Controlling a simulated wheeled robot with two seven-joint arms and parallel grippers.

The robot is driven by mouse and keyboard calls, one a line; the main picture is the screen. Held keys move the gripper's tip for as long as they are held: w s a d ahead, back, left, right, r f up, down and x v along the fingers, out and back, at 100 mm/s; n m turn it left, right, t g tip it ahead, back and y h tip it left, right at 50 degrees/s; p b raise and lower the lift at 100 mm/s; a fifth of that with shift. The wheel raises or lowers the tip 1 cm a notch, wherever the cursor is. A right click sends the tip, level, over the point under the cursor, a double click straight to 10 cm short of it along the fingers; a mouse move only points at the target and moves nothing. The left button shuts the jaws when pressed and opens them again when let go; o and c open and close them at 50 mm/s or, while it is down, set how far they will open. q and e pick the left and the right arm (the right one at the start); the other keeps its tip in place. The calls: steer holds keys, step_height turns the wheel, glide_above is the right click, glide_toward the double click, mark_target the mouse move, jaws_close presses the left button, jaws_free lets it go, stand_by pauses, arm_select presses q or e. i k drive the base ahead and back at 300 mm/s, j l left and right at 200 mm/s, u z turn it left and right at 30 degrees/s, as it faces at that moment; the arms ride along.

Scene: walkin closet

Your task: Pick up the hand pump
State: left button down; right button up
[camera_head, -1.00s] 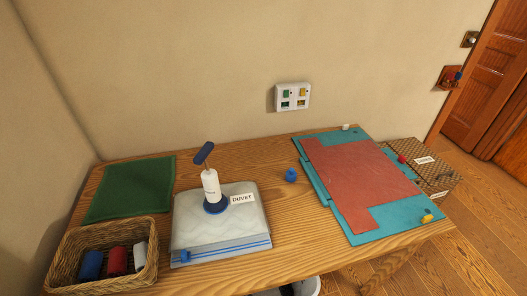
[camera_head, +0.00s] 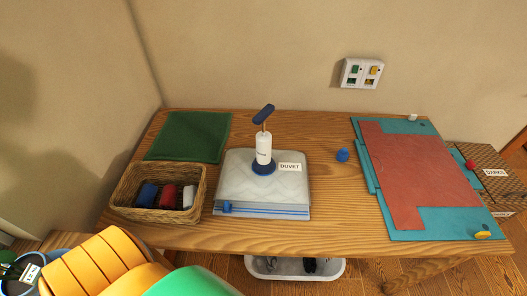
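The hand pump (camera_head: 264,150) has a white body, a dark blue handle on a thin rod, and a blue round base. It stands upright on the clear duvet bag (camera_head: 250,190), which lies flat on the wooden table and bears a DUVET label. The handle is raised above the body. Neither of my grippers is in view in the head view.
A wicker basket (camera_head: 130,190) with several rolled items stands left of the bag. A green cloth (camera_head: 190,136) lies behind it. A blue knob-like piece (camera_head: 342,155) and a teal board (camera_head: 440,225) with a red sheet (camera_head: 415,170) lie to the right. A white tub (camera_head: 295,273) sits below.

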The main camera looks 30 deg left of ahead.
mark_target(264, 164)
steer(key=i+l+u, duration=0.15)
steer(key=l+u, duration=0.25)
steer(key=l, duration=0.35)
steer(key=l+u, duration=0.4)
steer(key=l, duration=0.35)
steer(key=l+u, duration=0.4)
steer(key=l, duration=0.4)
